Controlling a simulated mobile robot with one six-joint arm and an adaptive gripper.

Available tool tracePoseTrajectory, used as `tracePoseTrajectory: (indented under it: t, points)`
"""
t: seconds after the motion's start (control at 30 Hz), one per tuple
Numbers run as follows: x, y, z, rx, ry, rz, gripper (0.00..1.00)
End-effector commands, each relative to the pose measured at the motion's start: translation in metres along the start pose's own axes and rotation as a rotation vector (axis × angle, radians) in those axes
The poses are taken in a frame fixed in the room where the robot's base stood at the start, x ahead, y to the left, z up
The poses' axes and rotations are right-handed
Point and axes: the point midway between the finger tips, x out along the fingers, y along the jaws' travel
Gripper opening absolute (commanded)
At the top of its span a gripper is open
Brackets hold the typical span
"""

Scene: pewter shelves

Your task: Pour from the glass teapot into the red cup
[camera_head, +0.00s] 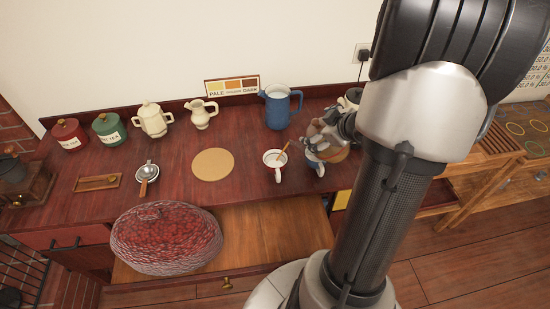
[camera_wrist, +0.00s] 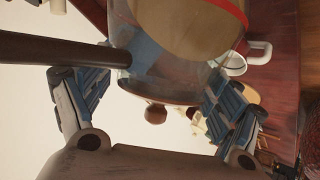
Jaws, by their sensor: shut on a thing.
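The glass teapot (camera_wrist: 150,65) is between the two fingers of my gripper (camera_wrist: 158,105) in the wrist view. Its body is clear with tan contents, and a brown knob and a dark bar-like handle show. In the head view my gripper (camera_head: 338,127) and the teapot (camera_head: 328,143) are above the right part of the counter, partly behind my arm. A white cup also shows in the wrist view (camera_wrist: 258,53). The teapot's spout is unclear.
A blue-patterned cup (camera_head: 315,167) stands under the teapot. A blue jug (camera_head: 278,108) is behind, with a round tan mat (camera_head: 213,164) to the left. Pale pots and canisters line the back left.

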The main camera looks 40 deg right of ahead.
Motion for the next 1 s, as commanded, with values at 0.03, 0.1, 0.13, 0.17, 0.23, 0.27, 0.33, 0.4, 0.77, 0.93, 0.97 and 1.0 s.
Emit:
tracePoseTrajectory:
  t: [0.03, 0.1, 0.13, 0.17, 0.23, 0.27, 0.33, 0.4, 0.77, 0.93, 0.97, 1.0]
  points:
    - [0.0002, 0.0006, -0.0018, -0.004, 0.001, 0.003, 0.18]
    - [0.0005, 0.0001, -0.0023, -0.007, -0.002, 0.004, 0.18]
    - [0.0006, 0.0000, -0.0025, -0.008, -0.004, 0.004, 0.18]
    - [0.0007, -0.0001, -0.0027, -0.009, -0.005, 0.005, 0.18]
    - [0.0008, -0.0004, -0.0030, -0.012, -0.009, 0.007, 0.18]
    - [0.0009, -0.0005, -0.0032, -0.013, -0.010, 0.007, 0.18]
    - [0.0012, -0.0009, -0.0036, -0.016, -0.013, 0.008, 0.18]
    - [0.0015, -0.0014, -0.0041, -0.019, -0.015, 0.009, 0.18]
    - [0.0027, -0.0032, -0.0061, -0.030, -0.029, 0.013, 0.18]
    - [0.0030, -0.0038, -0.0070, -0.035, -0.033, 0.015, 0.18]
    - [0.0031, -0.0040, -0.0072, -0.036, -0.034, 0.016, 0.18]
    - [0.0032, -0.0041, -0.0074, -0.037, -0.036, 0.016, 0.18]
